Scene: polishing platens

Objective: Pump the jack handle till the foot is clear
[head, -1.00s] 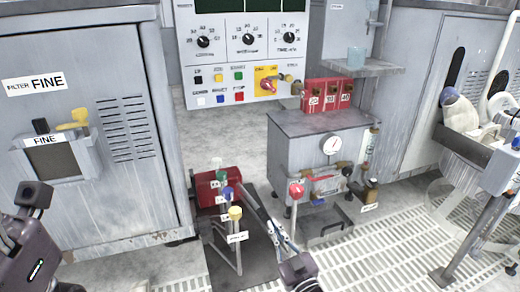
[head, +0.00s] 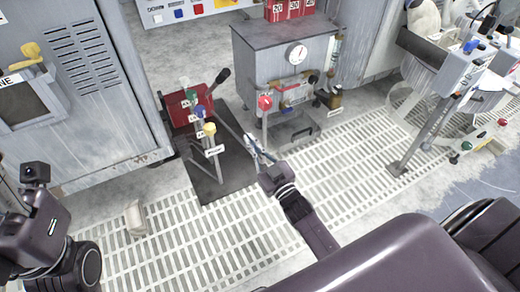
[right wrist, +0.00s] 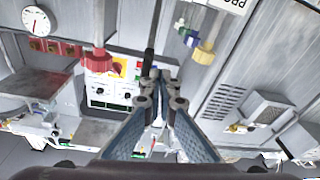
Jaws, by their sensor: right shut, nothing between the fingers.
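A red jack body (head: 188,104) sits on a dark mat by the left cabinet. A short handle with a black grip (head: 222,75) slants up and right from its back end. My right gripper (head: 256,148) is shut and empty over the mat's right edge, lower right of the handle and apart from it in the head view. In the right wrist view, my fingertips (right wrist: 160,82) are together, and a dark rod like the handle (right wrist: 149,55) shows just beyond them. My left gripper is not clearly seen; part of the left arm is at lower left. I cannot make out the foot.
Posts with green, blue and yellow knobs (head: 209,129) stand in front of the jack. A post with a red knob (head: 264,102) stands right of it, before the grey gauge tank (head: 278,62). A pale block (head: 135,218) lies on the open slatted floor.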

